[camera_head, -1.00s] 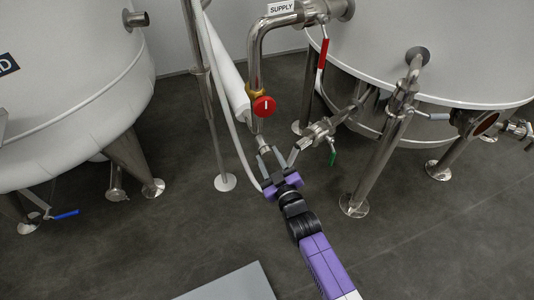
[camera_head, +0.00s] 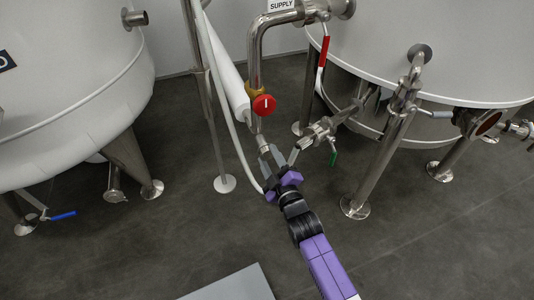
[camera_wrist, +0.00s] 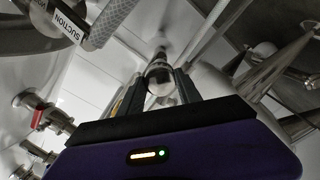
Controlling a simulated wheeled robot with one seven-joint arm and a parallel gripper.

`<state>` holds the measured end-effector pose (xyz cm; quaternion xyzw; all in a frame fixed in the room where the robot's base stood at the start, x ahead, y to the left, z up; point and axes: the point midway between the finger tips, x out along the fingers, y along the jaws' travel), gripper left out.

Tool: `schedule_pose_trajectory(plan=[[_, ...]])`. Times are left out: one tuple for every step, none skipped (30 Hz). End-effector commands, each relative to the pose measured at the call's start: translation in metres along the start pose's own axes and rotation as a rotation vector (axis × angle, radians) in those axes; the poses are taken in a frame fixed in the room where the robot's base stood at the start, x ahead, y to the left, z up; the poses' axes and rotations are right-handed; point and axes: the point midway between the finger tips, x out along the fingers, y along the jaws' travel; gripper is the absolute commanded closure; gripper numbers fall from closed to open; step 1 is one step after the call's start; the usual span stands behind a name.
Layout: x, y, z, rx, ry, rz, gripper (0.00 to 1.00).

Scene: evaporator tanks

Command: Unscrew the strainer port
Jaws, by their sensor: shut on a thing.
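The strainer port (camera_head: 263,141) is a small metal fitting at the lower end of the vertical supply pipe, below the red round knob. My gripper (camera_head: 272,154) reaches up to it from below, its fingers around its lower end. In the wrist view, the port's rounded metal end (camera_wrist: 160,77) sits between my two dark fingers (camera_wrist: 160,90). My gripper is shut on it. The fingers hide part of the port's sides, and its thread cannot be seen.
A red round knob (camera_head: 263,105) is just above. A green-handled valve (camera_head: 333,158) and a red lever (camera_head: 323,52) are close on the right. A white hose (camera_head: 240,150) passes on the left. Tank legs (camera_head: 380,165) stand to the right; open floor lies below.

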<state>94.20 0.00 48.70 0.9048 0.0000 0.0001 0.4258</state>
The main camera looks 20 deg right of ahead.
Motion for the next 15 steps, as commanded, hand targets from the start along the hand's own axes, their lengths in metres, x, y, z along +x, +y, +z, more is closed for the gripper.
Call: schedule_pose_trajectory(plan=[[-0.0002, -0.0009, -0.0001, 0.001, 0.0, -0.002, 1.0], [-0.0002, -0.0008, -0.0001, 0.001, 0.0, -0.002, 0.55], [-0.0002, -0.0009, 0.0, 0.001, 0.0, -0.002, 0.5], [-0.0002, -0.0008, -0.0001, 0.002, 0.0, -0.002, 0.5], [-0.0002, -0.0007, 0.0, 0.002, 0.0, -0.001, 0.5], [-0.0001, -0.0007, 0.0, 0.002, 0.0, -0.001, 0.5], [-0.0001, -0.0006, 0.0, 0.002, 0.0, -0.001, 0.5], [-0.0001, -0.0006, 0.0, 0.002, 0.0, -0.001, 0.5], [-0.0001, -0.0005, 0.0, 0.002, 0.0, -0.001, 0.5], [-0.0001, -0.0004, 0.0, 0.003, 0.0, -0.001, 0.5], [-0.0001, -0.0003, 0.0, 0.004, 0.0, -0.001, 0.5], [0.0, 0.0001, -0.0002, 0.014, 0.0, 0.0, 0.5], [0.0, 0.0005, -0.0002, 0.03, -0.001, 0.0, 0.5], [0.0, 0.001, -0.0003, 0.056, -0.001, 0.0, 0.5], [0.0, 0.0017, -0.0005, 0.102, -0.001, 0.0, 0.5]])
